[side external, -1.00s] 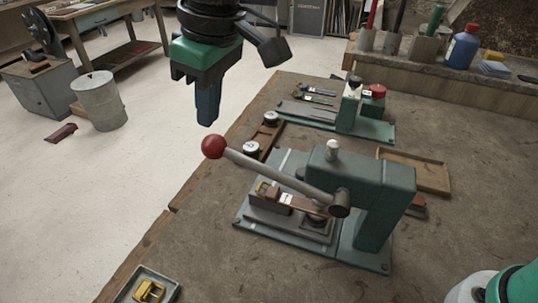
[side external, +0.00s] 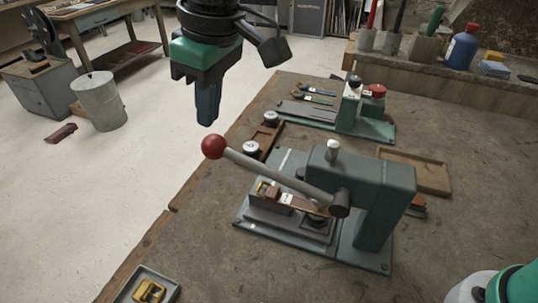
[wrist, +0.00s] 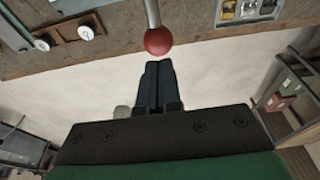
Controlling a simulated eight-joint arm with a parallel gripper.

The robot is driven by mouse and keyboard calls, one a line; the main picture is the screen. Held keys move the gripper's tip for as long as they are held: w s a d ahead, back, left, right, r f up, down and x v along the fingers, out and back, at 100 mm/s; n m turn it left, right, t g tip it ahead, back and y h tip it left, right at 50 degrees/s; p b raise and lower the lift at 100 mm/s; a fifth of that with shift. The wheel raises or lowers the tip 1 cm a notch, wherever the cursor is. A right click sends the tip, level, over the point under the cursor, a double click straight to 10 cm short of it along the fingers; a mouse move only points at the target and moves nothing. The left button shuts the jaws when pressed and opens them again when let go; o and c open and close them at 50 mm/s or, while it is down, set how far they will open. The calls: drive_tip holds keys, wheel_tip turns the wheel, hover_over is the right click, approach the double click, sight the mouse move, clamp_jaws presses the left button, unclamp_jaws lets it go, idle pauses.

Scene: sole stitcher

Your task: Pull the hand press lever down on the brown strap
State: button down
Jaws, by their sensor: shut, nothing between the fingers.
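The green hand press (side external: 365,190) stands on the workbench. Its grey lever (side external: 275,170) slants up to the left and ends in a red ball knob (side external: 213,146). In the wrist view the shut fingers (wrist: 160,65) are just below the red knob (wrist: 158,41) in the picture.
A second, smaller green press (side external: 360,125) stands farther back on the bench. Round white-topped pieces (side external: 251,149) lie left of the hand press. A tray with a yellow buckle (side external: 150,291) is at the front left. A wooden tray (side external: 420,170) is behind the press.

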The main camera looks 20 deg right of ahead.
sight(215, 159)
idle(0.3)
drive_tip(key=shift+w+a+f, duration=0.1)
drive_tip(key=shift+w+f, duration=0.05)
drive_tip(key=shift+f, duration=2.6)
drive_tip(key=shift+a+f, duration=0.1)
drive_tip(key=shift+f, duration=3.05)
